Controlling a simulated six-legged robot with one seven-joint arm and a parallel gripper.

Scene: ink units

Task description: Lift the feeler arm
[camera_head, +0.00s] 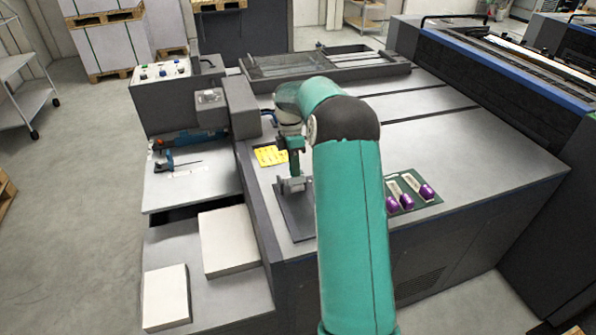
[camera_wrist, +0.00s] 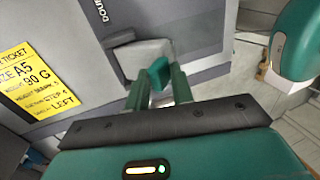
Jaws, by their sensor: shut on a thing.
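The feeler arm (camera_wrist: 145,50) is a light grey block-like piece at the top centre of the wrist view, over a dark grey plate with partly visible white lettering. My gripper (camera_wrist: 163,82) is shut on it, with the green fingers at its near side. In the head view my gripper (camera_head: 292,172) points down over the dark plate (camera_head: 297,222) near the front left of the machine top, and the grey feeler arm (camera_head: 292,186) shows just below it. The fingers hide part of the piece, and I cannot tell whether it is raised off the plate.
A yellow job ticket (camera_head: 271,156) lies left of my gripper; it also shows in the wrist view (camera_wrist: 30,85). A green mat (camera_head: 428,206) with purple-handled tools lies to the right. Paper stacks (camera_head: 228,240) and a lower shelf (camera_head: 190,185) stand left. The machine top behind is mostly clear.

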